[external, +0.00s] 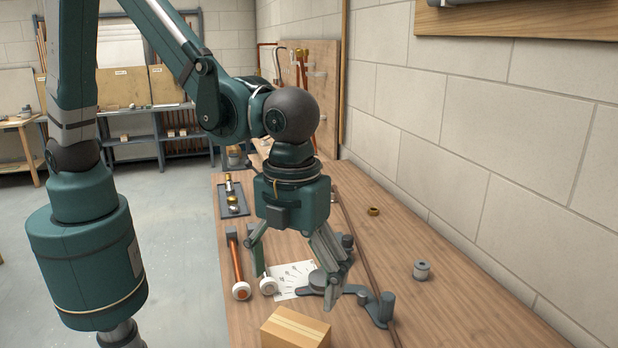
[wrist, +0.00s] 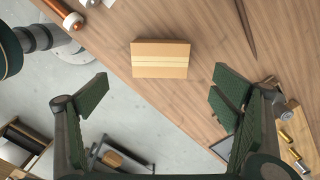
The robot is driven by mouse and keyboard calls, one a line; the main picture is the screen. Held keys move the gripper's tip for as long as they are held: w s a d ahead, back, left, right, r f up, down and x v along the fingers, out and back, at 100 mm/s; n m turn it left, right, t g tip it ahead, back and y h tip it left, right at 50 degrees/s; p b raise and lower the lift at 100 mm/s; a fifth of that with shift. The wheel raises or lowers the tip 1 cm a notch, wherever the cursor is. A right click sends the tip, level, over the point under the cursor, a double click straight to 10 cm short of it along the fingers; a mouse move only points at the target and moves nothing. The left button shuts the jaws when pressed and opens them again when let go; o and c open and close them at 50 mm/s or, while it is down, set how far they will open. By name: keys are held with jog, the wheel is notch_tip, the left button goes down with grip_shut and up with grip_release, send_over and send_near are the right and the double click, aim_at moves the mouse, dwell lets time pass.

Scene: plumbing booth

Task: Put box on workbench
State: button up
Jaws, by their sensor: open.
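The cardboard box (external: 295,328), tan with a lighter tape stripe, appears to sit on the workbench (external: 450,320) near its left edge, at the bottom of the external view. The frame cuts off its lower part there. In the wrist view the whole top of the box (wrist: 160,60) shows, with one corner close to the diagonal bench edge (wrist: 215,85). My gripper (external: 296,287) is open and empty, above the bench and beyond the box in the external view. In the wrist view the box lies ahead of the spread fingers, apart from them.
A copper pipe (external: 236,262) with a white end, a paper sheet (external: 290,285) and a dark pipe tool (external: 378,306) lie near my gripper. A grey spool (external: 421,270) and a brass ring (external: 373,211) are at the right. A tray of fittings (external: 233,208) is farther back. A block wall borders the bench.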

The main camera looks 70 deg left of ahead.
dwell(0.8)
jog(key=w+a+r+n+t, duration=0.1)
jog(key=a+r+n, duration=0.35)
jog(key=a, duration=0.55)
jog(key=w+a+r+n+t+h, duration=0.1)
jog(key=a+r+n, duration=0.4)
jog(key=a, duration=0.4)
jog(key=w+a+r+n+t, duration=0.1)
jog(key=a+r+n, duration=0.4)
jog(key=a, duration=0.5)
jog(key=s+a+r+n+t, duration=0.1)
jog(key=s+a+n, duration=0.3)
jog(key=a, duration=0.3)
jog(key=s+a+r+n+t, duration=0.1)
jog(key=s+a+n, duration=0.3)
jog(key=a, duration=0.4)
jog(key=s+a+r+n+t+y, duration=0.1)
jog(key=s+a+n, duration=0.3)
jog(key=a, duration=0.4)
jog(key=shift+r+t, duration=0.45)
jog(key=shift+t, duration=0.15)
